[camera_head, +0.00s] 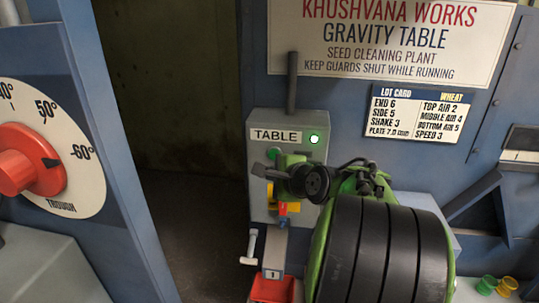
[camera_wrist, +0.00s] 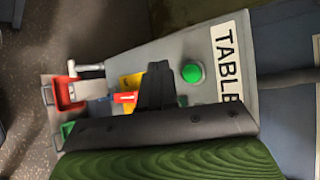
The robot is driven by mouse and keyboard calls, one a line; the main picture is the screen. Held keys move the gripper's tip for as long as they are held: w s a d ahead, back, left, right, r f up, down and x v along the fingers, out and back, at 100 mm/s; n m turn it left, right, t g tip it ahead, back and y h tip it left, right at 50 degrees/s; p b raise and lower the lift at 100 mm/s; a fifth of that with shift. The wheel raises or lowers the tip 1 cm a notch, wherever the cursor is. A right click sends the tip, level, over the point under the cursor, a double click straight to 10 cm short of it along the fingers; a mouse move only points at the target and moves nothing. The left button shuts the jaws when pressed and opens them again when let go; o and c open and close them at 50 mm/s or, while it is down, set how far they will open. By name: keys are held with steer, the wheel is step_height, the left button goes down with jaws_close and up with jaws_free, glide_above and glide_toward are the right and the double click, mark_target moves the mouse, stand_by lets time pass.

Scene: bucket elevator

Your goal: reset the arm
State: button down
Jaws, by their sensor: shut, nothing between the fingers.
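My gripper (camera_wrist: 157,72) is shut and empty in the wrist view, its dark fingers together in front of the grey TABLE control box (camera_wrist: 268,110). In the head view my gripper (camera_head: 262,170) is at the front of the same control box (camera_head: 342,128), below its TABLE label. I cannot tell whether the fingers touch the box. My green and black arm fills the lower middle of the head view and hides part of the box's right side.
Yellow, red and blue parts (camera_head: 283,207) sit low on the box, close under my gripper. A white-handled lever (camera_head: 249,248) and a red tray (camera_head: 272,288) are below. A TROUGH dial (camera_head: 85,150) with a red knob is at left. A dark open gap lies between the blue panels.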

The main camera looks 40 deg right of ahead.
steer(key=s+a+f+n+g+y+b, duration=0.1)
steer(key=s+a+f+n+g, duration=0.15)
steer(key=a+n, duration=0.5)
steer(key=s+a+f+n+g+y+b, duration=0.15)
steer(key=a+f+n, duration=0.3)
steer(key=a, duration=0.65)
steer(key=s+a+f+n+g+b, duration=0.1)
steer(key=s+a+f+n, duration=0.1)
steer(key=s+n, duration=0.4)
steer(key=s+a+f+n+g+b, duration=0.1)
steer(key=s+a+f+n+g, duration=0.1)
steer(key=s+a+n, duration=0.2)
steer(key=s+n, duration=0.2)
steer(key=s, duration=0.2)
steer(key=shift+a+f, duration=0.2)
steer(key=shift+f, duration=0.15)
steer(key=shift+s+y, duration=0.1)
steer(key=shift+y, duration=0.15)
stand_by(0.6)
